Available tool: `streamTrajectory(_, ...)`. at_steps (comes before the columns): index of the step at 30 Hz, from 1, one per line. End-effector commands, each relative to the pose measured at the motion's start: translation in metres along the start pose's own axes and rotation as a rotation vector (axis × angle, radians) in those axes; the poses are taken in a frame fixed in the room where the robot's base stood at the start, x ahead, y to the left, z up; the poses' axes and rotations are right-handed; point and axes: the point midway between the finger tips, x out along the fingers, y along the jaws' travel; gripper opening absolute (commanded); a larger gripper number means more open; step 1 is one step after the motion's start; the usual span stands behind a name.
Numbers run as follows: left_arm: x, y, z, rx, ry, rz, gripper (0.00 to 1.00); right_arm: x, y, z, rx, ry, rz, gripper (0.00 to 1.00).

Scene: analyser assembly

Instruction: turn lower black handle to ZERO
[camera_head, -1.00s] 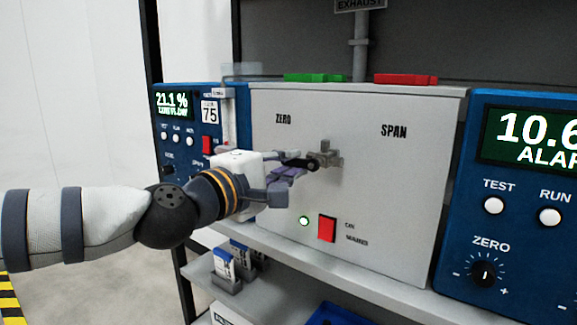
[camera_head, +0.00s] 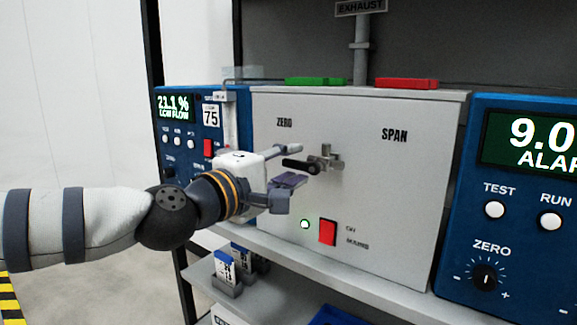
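The black handle (camera_head: 299,165) sits on a metal valve (camera_head: 326,160) on the front of the grey box (camera_head: 380,200). It points left from the valve, tilted slightly up toward its tip. The ZERO label (camera_head: 284,122) is above and left of the valve; the SPAN label (camera_head: 394,134) is above and right. My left gripper (camera_head: 293,166) is open in front of the panel, one finger above the handle's tip and one below. I see a gap between each finger and the handle; contact in depth is hard to judge. My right gripper is not in view.
Blue analysers stand left (camera_head: 180,135) and right (camera_head: 510,260) of the box. Below the valve are a green lamp (camera_head: 304,224) and a red switch (camera_head: 327,232). A green block (camera_head: 315,81) and a red block (camera_head: 405,84) lie on top. A shelf edge (camera_head: 340,282) runs below.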

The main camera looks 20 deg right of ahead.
Motion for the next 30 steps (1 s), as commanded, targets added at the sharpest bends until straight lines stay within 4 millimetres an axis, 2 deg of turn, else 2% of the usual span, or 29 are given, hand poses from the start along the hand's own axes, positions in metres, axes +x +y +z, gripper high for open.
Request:
streamTrajectory(4, -0.002, 0.0, 0.0, -0.001, 0.0, 0.0, 0.33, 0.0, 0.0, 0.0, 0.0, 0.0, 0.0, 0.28)
streamTrajectory(7, -0.015, 0.001, -0.001, -0.001, 0.001, 0.001, 0.33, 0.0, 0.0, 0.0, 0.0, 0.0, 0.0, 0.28)
streamTrajectory(15, -0.087, 0.001, -0.001, -0.002, 0.002, 0.001, 0.33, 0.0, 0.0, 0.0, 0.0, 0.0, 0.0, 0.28)
streamTrajectory(18, -0.106, 0.0, -0.001, -0.001, 0.001, 0.001, 0.33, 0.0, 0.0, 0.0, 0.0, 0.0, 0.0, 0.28)
streamTrajectory(23, -0.12, 0.0, 0.0, 0.0, 0.0, 0.0, 0.33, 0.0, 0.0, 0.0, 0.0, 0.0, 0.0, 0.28)
streamTrajectory(30, -0.12, 0.0, 0.0, 0.0, 0.0, 0.0, 0.33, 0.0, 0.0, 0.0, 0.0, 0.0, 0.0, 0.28)
